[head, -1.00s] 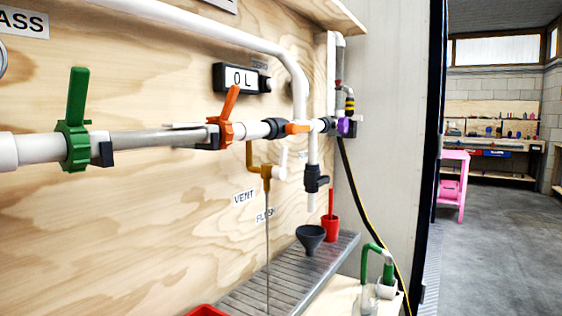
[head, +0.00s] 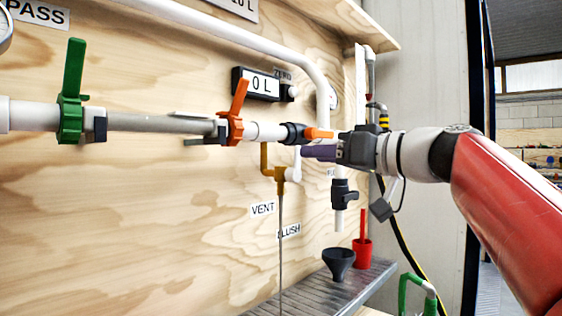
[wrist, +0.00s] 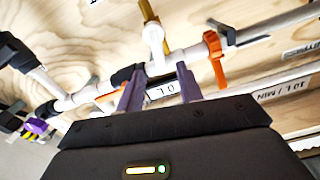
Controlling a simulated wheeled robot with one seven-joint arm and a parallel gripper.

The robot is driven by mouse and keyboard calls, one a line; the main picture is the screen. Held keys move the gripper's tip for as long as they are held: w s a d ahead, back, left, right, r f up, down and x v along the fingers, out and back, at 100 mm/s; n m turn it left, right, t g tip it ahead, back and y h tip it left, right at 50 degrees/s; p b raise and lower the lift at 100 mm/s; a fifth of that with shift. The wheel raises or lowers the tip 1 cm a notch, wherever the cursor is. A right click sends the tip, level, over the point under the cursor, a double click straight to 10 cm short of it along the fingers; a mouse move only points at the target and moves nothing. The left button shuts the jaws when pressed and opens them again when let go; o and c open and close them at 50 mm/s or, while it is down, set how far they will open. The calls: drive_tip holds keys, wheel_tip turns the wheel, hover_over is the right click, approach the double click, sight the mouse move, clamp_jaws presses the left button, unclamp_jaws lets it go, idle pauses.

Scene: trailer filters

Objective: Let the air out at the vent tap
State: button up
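The vent tap (head: 280,174) is a brass-coloured elbow with a small white lever (head: 297,163). It hangs below the white pipe, above the VENT label (head: 262,209). A thin brownish line runs down from its outlet; I cannot tell if it is a tube or a stream. My gripper (head: 312,152) is just right of the lever, its purple fingers pointing left. In the wrist view the gripper (wrist: 158,76) has its fingers apart with nothing held between them. The vent tap (wrist: 150,15) shows beyond the fingertips. I cannot tell whether a finger touches the lever.
A green-handled valve (head: 72,95) and an orange-handled valve (head: 236,115) sit on the pipe to the left. A meter (head: 262,84) reads 0 L. A black valve (head: 341,193), a dark funnel (head: 339,262) and a red cup (head: 362,252) are below my gripper.

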sight(297, 162)
drive_tip(key=p+x, duration=0.1)
drive_tip(key=x, duration=0.6)
drive_tip(key=shift+w+a, duration=0.1)
drive_tip(key=shift+a, duration=0.1)
clamp_jaws()
